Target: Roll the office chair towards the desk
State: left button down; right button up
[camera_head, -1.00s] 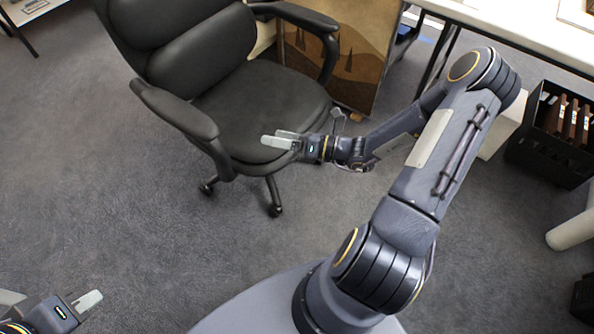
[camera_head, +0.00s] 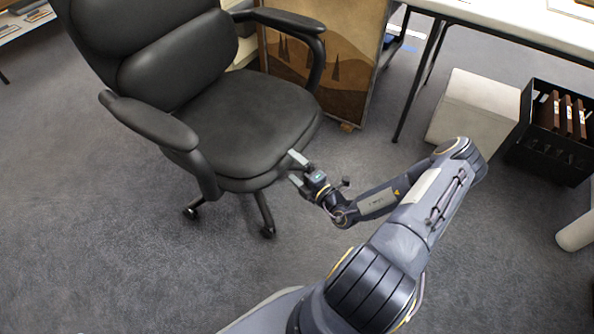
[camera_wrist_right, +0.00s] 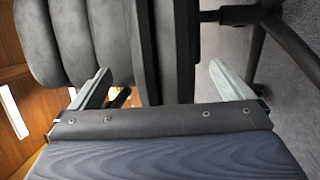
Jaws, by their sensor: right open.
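The black office chair (camera_head: 240,110) stands upright on its castors at the upper left in the head view, its seat front facing me. The desk (camera_head: 520,22) is at the upper right, with a white top and dark legs. My right gripper (camera_head: 294,168) is open at the front edge of the chair's seat. In the right wrist view the seat edge (camera_wrist_right: 146,50) lies between the two spread fingers (camera_wrist_right: 158,82); I cannot tell whether they touch it. My left gripper is out of view.
A brown picture panel (camera_head: 335,60) leans behind the chair. A pale box (camera_head: 472,105) and a black crate (camera_head: 548,140) with brown binders stand under the desk. Grey carpet (camera_head: 90,210) is clear to the left of the chair.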

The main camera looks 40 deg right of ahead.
aim_at(286, 161)
jog(key=w, duration=0.2)
jog(key=w+b, duration=0.1)
jog(key=w, duration=0.1)
jog(key=w+b, duration=0.1)
jog(key=w, duration=0.1)
jog(key=shift+a+f, duration=0.1)
jog(key=shift+a, duration=0.25)
jog(key=shift+w, duration=0.6)
jog(key=shift+c, duration=0.4)
jog(key=c, duration=1.8)
jog(key=shift+s, duration=0.1)
